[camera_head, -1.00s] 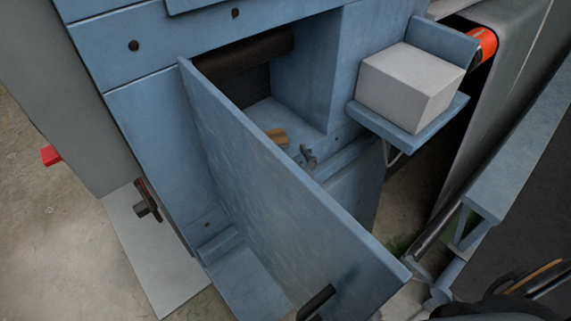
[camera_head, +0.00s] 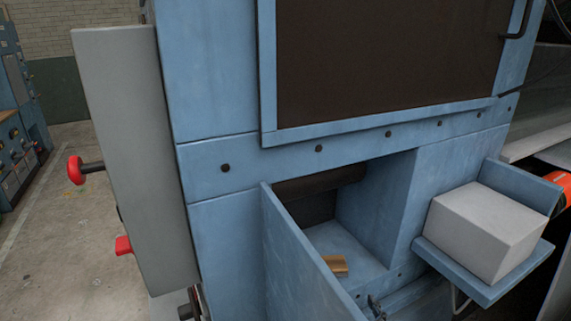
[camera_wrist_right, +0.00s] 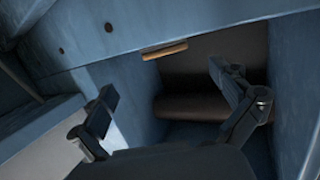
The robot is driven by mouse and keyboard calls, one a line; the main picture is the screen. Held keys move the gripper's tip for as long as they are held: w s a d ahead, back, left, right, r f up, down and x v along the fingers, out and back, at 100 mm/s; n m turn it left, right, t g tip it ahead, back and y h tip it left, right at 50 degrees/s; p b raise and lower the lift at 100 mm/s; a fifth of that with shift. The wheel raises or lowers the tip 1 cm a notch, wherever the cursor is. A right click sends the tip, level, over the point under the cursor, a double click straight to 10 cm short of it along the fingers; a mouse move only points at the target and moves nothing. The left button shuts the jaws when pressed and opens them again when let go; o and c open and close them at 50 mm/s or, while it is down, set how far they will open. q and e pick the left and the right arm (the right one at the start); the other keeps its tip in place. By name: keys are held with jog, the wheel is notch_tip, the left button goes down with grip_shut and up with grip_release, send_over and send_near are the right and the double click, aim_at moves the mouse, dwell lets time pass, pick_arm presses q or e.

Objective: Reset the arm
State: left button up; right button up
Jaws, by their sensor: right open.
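My right gripper (camera_wrist_right: 162,82) shows in the right wrist view with its two dark fingers spread wide and nothing between them. It faces an opening in blue panels with a dark roller (camera_wrist_right: 190,108) inside. A small tan piece (camera_wrist_right: 165,50) lies at the opening's edge, beyond the fingertips. In the head view the blue machine (camera_head: 225,100) has an open compartment, and a tan piece (camera_head: 336,265) lies on its floor. Neither gripper shows in the head view. My left gripper is not in view.
The compartment's blue door (camera_head: 300,275) stands open towards me. A pale block (camera_head: 485,230) sits on a blue side shelf (camera_head: 483,285) at the right.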

jog(key=s+d+f+n+g, duration=0.1)
jog(key=s+f+g, duration=0.3)
jog(key=s, duration=0.5)
jog(key=s+d+f+g, duration=0.2)
jog(key=s+f+g, duration=0.2)
jog(key=s, duration=0.5)
jog(key=s+d+f+n+g, duration=0.1)
jog(key=s+f+g, duration=0.25)
jog(key=s, duration=0.55)
notch_tip(320, 180, down, 26)
jog(key=g, duration=0.2)
jog(key=s+d+f+g+b, duration=0.1)
jog(key=s+d+f, duration=0.1)
jog(key=s+f, duration=1.4)
jog(key=shift+s+d+f, duration=0.35)
jog(key=shift+s+d, duration=0.05)
jog(key=shift+s, duration=0.45)
jog(key=shift+c, duration=0.4)
